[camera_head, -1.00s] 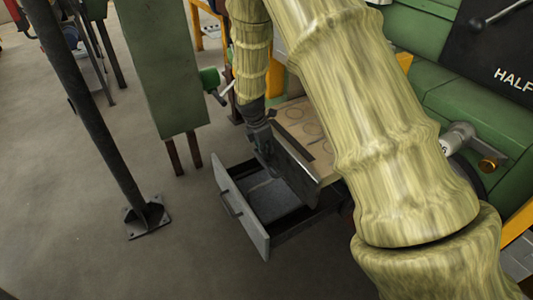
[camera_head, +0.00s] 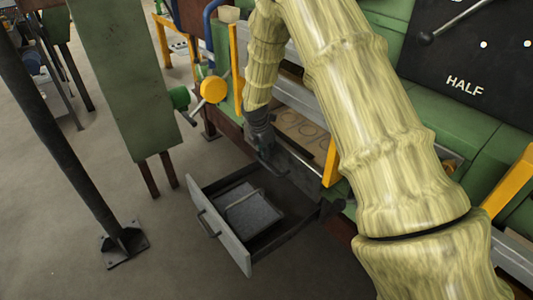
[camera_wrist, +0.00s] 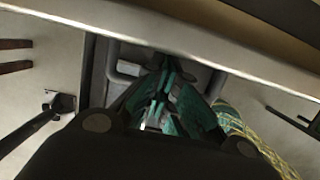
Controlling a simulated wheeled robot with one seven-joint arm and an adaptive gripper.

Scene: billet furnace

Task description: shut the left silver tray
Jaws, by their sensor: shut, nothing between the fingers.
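The silver tray (camera_head: 222,231) is a drawer pulled out low under the machine, with a bar handle (camera_head: 208,223) on its front panel. A grey slab (camera_head: 250,215) with a thin bar lies inside it. My gripper (camera_head: 267,158) points down over the back part of the open tray, near the machine's edge and away from the front panel. In the wrist view my gripper's teal fingers (camera_wrist: 163,115) are together and empty, above grey tray surfaces. Whether the fingertips touch anything is hidden.
A green box on legs (camera_head: 125,80) and a dark post (camera_head: 65,130) stand left of the tray. The floor (camera_head: 165,265) in front of the tray is clear. The green machine with a black HALF panel (camera_head: 475,70) fills the right. A yellow bar (camera_head: 331,163) stands near my arm.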

